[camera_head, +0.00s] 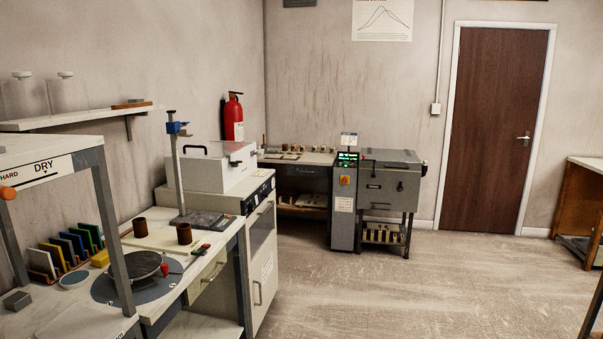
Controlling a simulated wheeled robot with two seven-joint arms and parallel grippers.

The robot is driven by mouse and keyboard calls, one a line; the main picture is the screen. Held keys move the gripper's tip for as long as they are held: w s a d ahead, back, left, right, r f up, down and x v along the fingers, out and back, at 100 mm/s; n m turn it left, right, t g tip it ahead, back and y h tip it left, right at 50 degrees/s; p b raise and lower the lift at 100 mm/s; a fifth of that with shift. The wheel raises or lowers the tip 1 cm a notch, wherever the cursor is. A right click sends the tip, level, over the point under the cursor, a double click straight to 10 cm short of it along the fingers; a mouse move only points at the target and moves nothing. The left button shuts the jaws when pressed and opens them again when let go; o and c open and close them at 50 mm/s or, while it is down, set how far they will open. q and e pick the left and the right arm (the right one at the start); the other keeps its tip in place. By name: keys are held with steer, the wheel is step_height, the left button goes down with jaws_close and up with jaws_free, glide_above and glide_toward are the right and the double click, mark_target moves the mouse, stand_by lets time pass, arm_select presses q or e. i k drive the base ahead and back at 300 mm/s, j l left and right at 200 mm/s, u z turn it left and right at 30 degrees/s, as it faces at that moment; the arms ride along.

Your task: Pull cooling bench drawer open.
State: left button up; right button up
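A low bench (291,158) stands against the back wall, left of a grey control cabinet. Several small pieces lie on its top. A dark front panel (304,171) under its top looks like a shut drawer, but it is small and partly in shade. No label on it names it as the cooling bench. Neither of my grippers is in view.
The cabinet (344,217) and a grey furnace-like unit (380,187) stand right of the bench. Worktops with tools and a white oven-like unit (205,166) line the left. A wooden table (581,195) is at right. The middle floor (400,290) is clear.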

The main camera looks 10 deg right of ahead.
mark_target(311, 166)
steer(key=i+l+z, duration=0.4)
steer(key=i, duration=0.55)
steer(key=i+z, duration=0.35)
steer(key=i, duration=3.45)
steer(key=i+l+u, duration=0.15)
steer(key=i, duration=0.55)
steer(key=i+l+u, duration=0.15)
steer(key=i, duration=0.55)
steer(key=i+l+u, duration=0.1)
steer(key=i+u, duration=0.2)
steer(key=i, duration=0.2)
